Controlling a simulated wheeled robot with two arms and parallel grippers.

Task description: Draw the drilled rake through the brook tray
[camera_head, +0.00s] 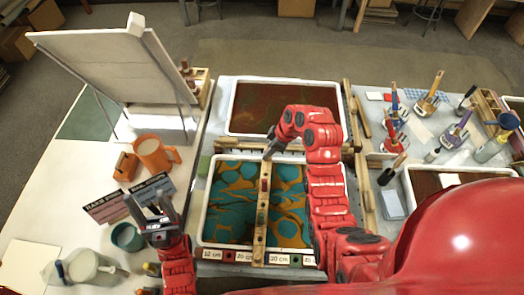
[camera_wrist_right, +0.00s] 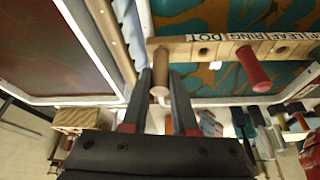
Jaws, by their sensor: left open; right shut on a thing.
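The brook tray (camera_head: 201,217) is a white-rimmed tray of teal and orange marbled liquid at the centre of the bench. The drilled rake (camera_head: 260,222), a wooden bar with holes, spans it from back to front. In the right wrist view the rake (camera_wrist_right: 205,50) carries printed words and a red peg (camera_wrist_right: 253,70). My right gripper (camera_head: 268,155) is at the rake's far end. Its fingers (camera_wrist_right: 160,88) are shut on a pale wooden peg-like grip there. Whether the rake's underside touches the liquid is hidden. My left gripper (camera_head: 150,207) is open and empty over the left table.
A tray of dark red-brown liquid (camera_head: 236,108) lies behind the brook tray. A wooden rail (camera_head: 355,115) stands on its right. Brushes and pots stand right.

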